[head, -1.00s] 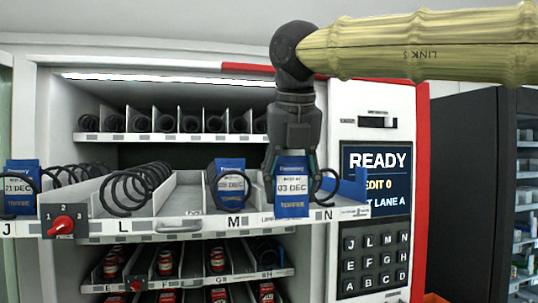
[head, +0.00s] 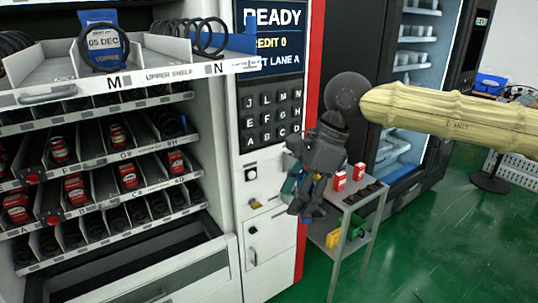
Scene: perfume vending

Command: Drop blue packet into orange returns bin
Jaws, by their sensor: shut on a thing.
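My gripper (head: 303,203) hangs in front of the right side of the vending machine, beside a small cart. It is shut on the blue packet (head: 315,214), which is mostly hidden behind the fingers; only small blue parts show. I cannot make out the orange returns bin for sure. Another blue packet (head: 103,48), marked 05 DEC, stands in lane M of the pulled-out upper shelf.
The grey cart (head: 352,196) bears red-and-white boxes (head: 340,180) on top and yellow things (head: 334,238) on its lower shelf. The vending machine's keypad (head: 270,116) is left of my gripper. Green floor (head: 440,250) is open at the right.

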